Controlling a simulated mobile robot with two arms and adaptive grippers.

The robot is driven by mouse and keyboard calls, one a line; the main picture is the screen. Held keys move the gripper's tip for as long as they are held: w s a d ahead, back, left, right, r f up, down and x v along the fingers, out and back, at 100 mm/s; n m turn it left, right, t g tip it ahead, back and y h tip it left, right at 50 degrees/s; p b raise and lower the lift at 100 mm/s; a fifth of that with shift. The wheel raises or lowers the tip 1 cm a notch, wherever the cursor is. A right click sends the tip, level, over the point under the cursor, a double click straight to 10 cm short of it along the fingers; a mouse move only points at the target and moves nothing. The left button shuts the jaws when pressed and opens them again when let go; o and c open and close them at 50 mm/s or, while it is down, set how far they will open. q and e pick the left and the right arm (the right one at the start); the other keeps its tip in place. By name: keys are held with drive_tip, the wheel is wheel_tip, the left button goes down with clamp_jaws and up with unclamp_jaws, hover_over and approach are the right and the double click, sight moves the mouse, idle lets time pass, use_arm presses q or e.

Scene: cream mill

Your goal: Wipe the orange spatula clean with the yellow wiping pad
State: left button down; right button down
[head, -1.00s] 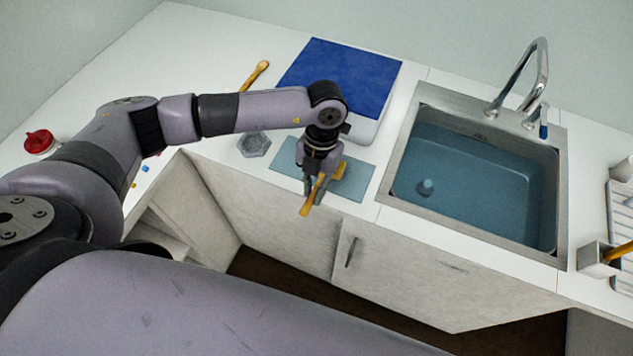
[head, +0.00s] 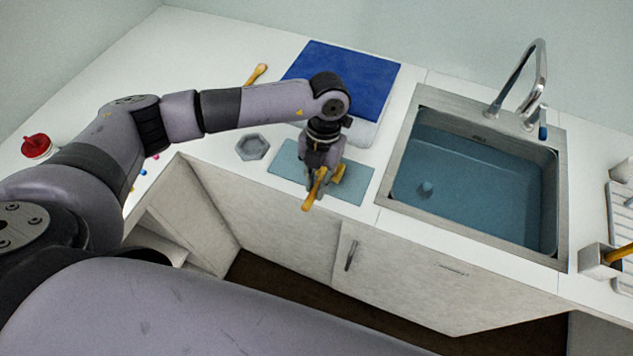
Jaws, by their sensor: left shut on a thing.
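The orange spatula (head: 311,195) is in my left gripper (head: 317,184). The gripper is shut on it, pointing down over the front part of the pale blue mat (head: 348,190). One end of the spatula sticks out toward the counter's front edge; its other end is hidden by the fingers. The yellow wiping pad (head: 338,173) is just right of the fingers, over the mat, and partly covered by the gripper. I cannot tell whether spatula and pad touch. My right gripper is not in view.
A grey hexagonal dish (head: 252,147) stands left of the mat. A dark blue cloth (head: 350,75) and a wooden-looking tool (head: 257,73) lie behind. The sink (head: 475,180) is at right, beside a holder (head: 597,262).

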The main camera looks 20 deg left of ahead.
use_arm(q)
drive_tip(key=shift+s+p+v, duration=0.2)
drive_tip(key=shift+p+v, duration=0.25)
drive_tip(key=shift+v, duration=0.4)
drive_tip(key=shift+s+p+v, duration=0.15)
drive_tip(key=shift+p+v, duration=0.25)
drive_tip(key=shift+v, duration=0.4)
drive_tip(key=shift+s+p+v, duration=0.2)
drive_tip(key=shift+p+v, duration=0.25)
drive_tip(key=shift+v, duration=0.4)
drive_tip(key=shift+r, duration=0.1)
